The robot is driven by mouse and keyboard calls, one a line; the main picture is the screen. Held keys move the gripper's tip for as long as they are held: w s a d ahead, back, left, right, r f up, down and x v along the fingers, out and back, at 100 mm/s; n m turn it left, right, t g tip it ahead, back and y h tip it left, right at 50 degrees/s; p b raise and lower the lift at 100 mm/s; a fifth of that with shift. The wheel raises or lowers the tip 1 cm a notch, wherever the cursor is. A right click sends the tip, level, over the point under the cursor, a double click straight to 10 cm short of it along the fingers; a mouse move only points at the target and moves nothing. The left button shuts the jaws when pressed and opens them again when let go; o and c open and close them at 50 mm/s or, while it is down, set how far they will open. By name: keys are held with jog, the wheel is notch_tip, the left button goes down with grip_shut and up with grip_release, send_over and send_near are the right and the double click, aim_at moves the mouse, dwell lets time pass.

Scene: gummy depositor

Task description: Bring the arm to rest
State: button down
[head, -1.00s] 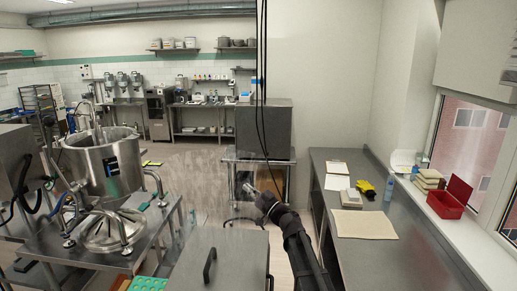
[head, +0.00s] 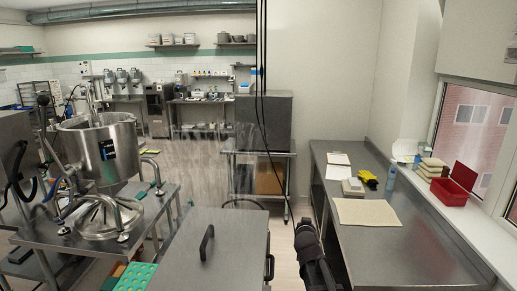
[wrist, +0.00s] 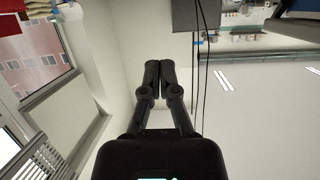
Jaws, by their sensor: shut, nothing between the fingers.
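My gripper (wrist: 160,70) shows in the wrist view with its two dark fingers together and nothing between them. It points toward bare wall and ceiling and touches nothing that I can see. The wrist view is turned over, with ceiling lights at the right and the window at the left. In the head view, only dark links of my arm show at the bottom, between the steel cabinet (head: 215,250) and the right counter (head: 400,255). The fingers cannot be made out there.
On the right counter are a beige mat (head: 366,212), a clipboard (head: 339,159), a yellow object (head: 369,179) and a bottle (head: 391,178). A red box (head: 449,193) sits on the sill. A steel kettle (head: 105,150) stands at left. Black cables (head: 262,75) hang in the middle.

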jog(key=s+d+f+g+b, duration=0.3)
jog(key=s+f+g+b, duration=0.35)
jog(key=s+f, duration=0.8)
jog(key=s+a+f+n+g+y+b, duration=0.2)
jog(key=s+f+g, duration=0.5)
jog(key=s, duration=0.5)
jog(key=shift+s+a+f+g+b, duration=0.35)
jog(key=shift+s+f+b, duration=0.1)
jog(key=shift+f, duration=0.3)
jog(key=shift+w+d, duration=0.1)
